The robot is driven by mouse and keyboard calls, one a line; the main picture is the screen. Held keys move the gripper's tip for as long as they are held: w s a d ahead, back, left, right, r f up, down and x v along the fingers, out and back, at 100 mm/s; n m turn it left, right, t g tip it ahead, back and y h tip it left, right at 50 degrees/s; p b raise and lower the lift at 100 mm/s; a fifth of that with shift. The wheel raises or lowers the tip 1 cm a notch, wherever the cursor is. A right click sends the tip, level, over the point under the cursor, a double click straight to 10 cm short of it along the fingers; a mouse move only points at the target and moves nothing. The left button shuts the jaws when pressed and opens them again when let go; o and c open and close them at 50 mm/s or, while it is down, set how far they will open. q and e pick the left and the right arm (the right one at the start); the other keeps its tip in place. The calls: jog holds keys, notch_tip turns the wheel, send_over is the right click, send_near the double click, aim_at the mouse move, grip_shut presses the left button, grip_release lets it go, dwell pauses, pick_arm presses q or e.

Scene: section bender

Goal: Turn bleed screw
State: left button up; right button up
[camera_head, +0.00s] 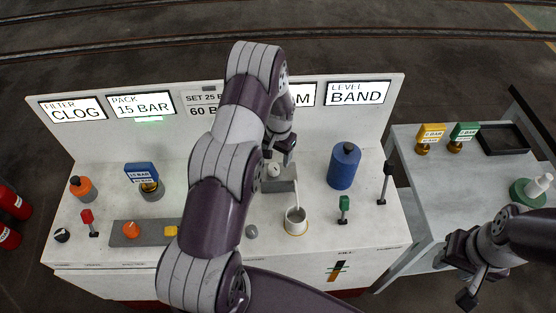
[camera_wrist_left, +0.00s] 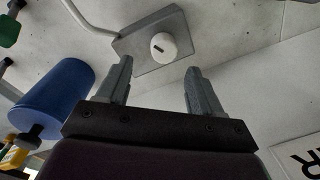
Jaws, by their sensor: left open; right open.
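The bleed screw appears to be the round white slotted knob (camera_head: 274,170) on a grey block (camera_head: 284,186) near the middle of the bench. In the left wrist view the white knob (camera_wrist_left: 164,47) shows a short dark slot and sits on the grey plate (camera_wrist_left: 140,45). My left gripper (camera_head: 285,152) is open and empty, close to the knob; in the left wrist view its fingers (camera_wrist_left: 160,66) point toward the knob, which lies just beyond and between the fingertips. My right gripper (camera_head: 464,282) is open and empty at the lower right, off the bench.
A blue cylinder (camera_head: 344,168) stands right of the block, and a white cup (camera_head: 296,222) stands in front of it. Green (camera_head: 344,206) and black (camera_head: 384,182) levers stand further right. A side table (camera_head: 420,190) holds yellow and green tags and a black tray (camera_head: 503,140).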

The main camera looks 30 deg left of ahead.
aim_at(275, 166)
pick_arm(q)
jog(key=f, duration=0.2)
jog(key=a+f+p, duration=0.1)
jog(key=f, duration=0.2)
jog(key=shift+w, duration=0.1)
jog(key=shift+d+f, duration=0.2)
jog(key=shift+f, duration=0.15)
pick_arm(e)
jog(key=shift+a+r, duration=0.2)
jog(key=shift+r, duration=0.65)
pick_arm(q)
jog(key=shift+a, duration=0.1)
jog(key=shift+c, duration=0.7)
jog(key=c, duration=0.9)
pick_arm(e)
jog(key=shift+w+a, duration=0.1)
jog(key=shift+f, duration=0.1)
